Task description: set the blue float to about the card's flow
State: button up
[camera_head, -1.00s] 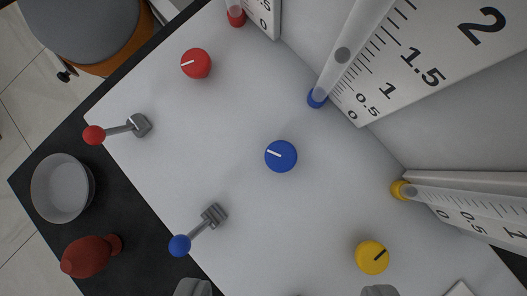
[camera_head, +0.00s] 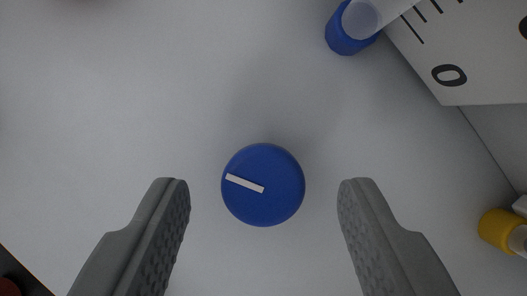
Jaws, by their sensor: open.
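The blue knob (camera_head: 263,185) is round with a white pointer line running to the upper left. It stands on the pale panel, between and slightly ahead of the two jaws. My gripper (camera_head: 263,200) is open, with a grey finger on each side of the knob and a gap on both sides. The base of the blue flow tube (camera_head: 347,32) shows at the top. A bit of its white scale (camera_head: 465,50) with the 0 mark shows at the top right. The blue float and the card are not visible now.
A yellow tube base (camera_head: 498,230) stands at the right edge. A small red thing (camera_head: 8,287) shows at the lower left corner. The pale panel (camera_head: 130,100) around the blue knob is clear.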

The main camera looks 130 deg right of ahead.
jog(key=shift+w+a+f, duration=0.15)
jog(key=shift+f, duration=0.35)
jog(key=c, duration=1)
jog(key=shift+o, duration=0.2)
jog(key=shift+m+t+h, duration=0.3)
jog(key=shift+m, duration=0.6)
